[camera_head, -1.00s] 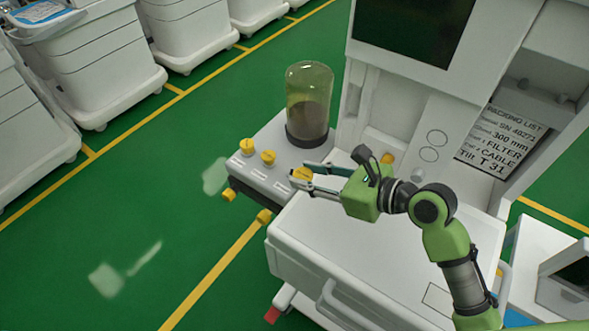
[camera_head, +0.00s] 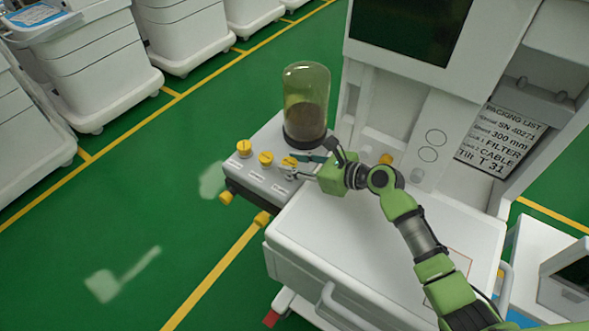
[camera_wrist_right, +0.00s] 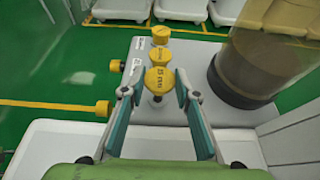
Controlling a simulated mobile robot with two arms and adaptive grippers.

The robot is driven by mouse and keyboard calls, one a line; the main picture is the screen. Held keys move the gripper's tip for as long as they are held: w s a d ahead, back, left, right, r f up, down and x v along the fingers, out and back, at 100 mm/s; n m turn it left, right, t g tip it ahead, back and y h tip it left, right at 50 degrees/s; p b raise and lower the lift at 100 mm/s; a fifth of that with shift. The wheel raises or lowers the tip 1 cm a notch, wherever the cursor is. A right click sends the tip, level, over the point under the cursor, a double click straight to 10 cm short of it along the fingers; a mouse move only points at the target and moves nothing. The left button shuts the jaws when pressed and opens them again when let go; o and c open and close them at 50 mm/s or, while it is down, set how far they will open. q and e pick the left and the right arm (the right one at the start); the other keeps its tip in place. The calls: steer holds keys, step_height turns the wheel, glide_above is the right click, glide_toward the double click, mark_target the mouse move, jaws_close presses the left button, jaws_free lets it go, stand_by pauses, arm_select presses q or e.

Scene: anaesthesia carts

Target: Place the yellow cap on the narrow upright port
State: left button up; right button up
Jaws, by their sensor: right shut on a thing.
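The yellow cap (camera_head: 288,162) is held in my right gripper (camera_head: 291,167), above the near right end of the row on the grey ported block (camera_head: 262,183). In the right wrist view the cap (camera_wrist_right: 159,79) sits between the fingertips of the right gripper (camera_wrist_right: 158,84), its lettered top facing up. A narrow upright post (camera_wrist_right: 157,98) shows just below the cap in that view. I cannot tell whether the cap touches the post. My left gripper is not in view.
Two other yellow caps (camera_head: 244,148) (camera_head: 266,158) stand in the row beside it. Yellow side knobs (camera_head: 226,197) (camera_head: 262,218) stick out from the block. A glass canister (camera_head: 306,100) stands behind. The white cart top (camera_head: 350,240) is clear.

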steer(key=shift+f, duration=1.1)
steer(key=shift+f, duration=0.1)
steer(key=o, duration=0.8)
steer(key=v, duration=1.2)
steer(key=shift+s, duration=0.1)
steer(key=shift+r, duration=0.2)
